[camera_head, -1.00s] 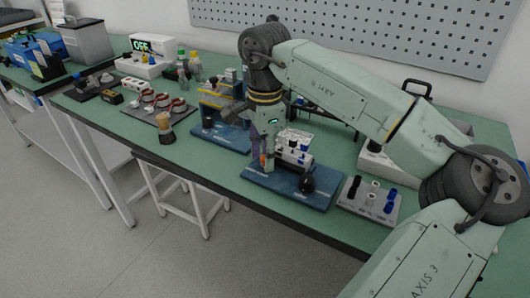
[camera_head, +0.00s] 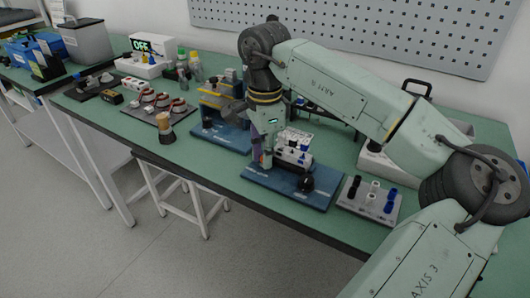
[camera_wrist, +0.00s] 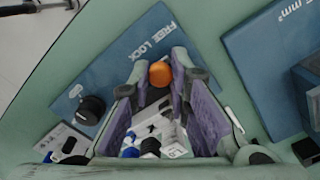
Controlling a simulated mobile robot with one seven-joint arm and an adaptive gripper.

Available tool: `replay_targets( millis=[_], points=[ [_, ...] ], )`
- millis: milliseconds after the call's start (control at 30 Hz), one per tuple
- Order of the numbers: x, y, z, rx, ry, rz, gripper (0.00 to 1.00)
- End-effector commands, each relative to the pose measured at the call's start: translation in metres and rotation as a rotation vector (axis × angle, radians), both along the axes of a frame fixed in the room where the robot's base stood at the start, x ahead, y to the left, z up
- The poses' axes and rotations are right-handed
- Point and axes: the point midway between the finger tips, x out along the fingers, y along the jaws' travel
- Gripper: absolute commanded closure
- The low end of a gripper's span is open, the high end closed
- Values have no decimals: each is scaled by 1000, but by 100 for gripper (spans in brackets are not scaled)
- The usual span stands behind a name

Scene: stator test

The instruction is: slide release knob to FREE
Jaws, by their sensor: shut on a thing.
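The orange release knob (camera_wrist: 160,73) sits between my fingertips in the wrist view, below the lettering FREE (camera_wrist: 172,28) and LOCK (camera_wrist: 134,50) on the blue base plate (camera_wrist: 140,30). My gripper (camera_wrist: 159,72) is shut on the knob, with a purple-lined finger on each side. Which marking the knob lines up with, I cannot tell. In the head view my gripper (camera_head: 262,160) points down at the left end of the fixture on the blue base plate (camera_head: 270,183); the knob is mostly hidden there by the fingers.
A black round knob (camera_head: 306,184) stands at the right of the same plate and shows left in the wrist view (camera_wrist: 90,110). A grey tray (camera_head: 350,202) of pegs lies to the right. Another blue-based fixture (camera_head: 215,130) stands close on the left.

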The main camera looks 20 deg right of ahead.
Motion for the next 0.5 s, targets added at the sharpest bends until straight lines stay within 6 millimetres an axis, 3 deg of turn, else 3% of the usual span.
replay_targets(
  millis=[267,500],
  points=[
    [19,14,0,-1,-1,0,100],
    [21,15,1,1,-6,-1,100]
  ],
)
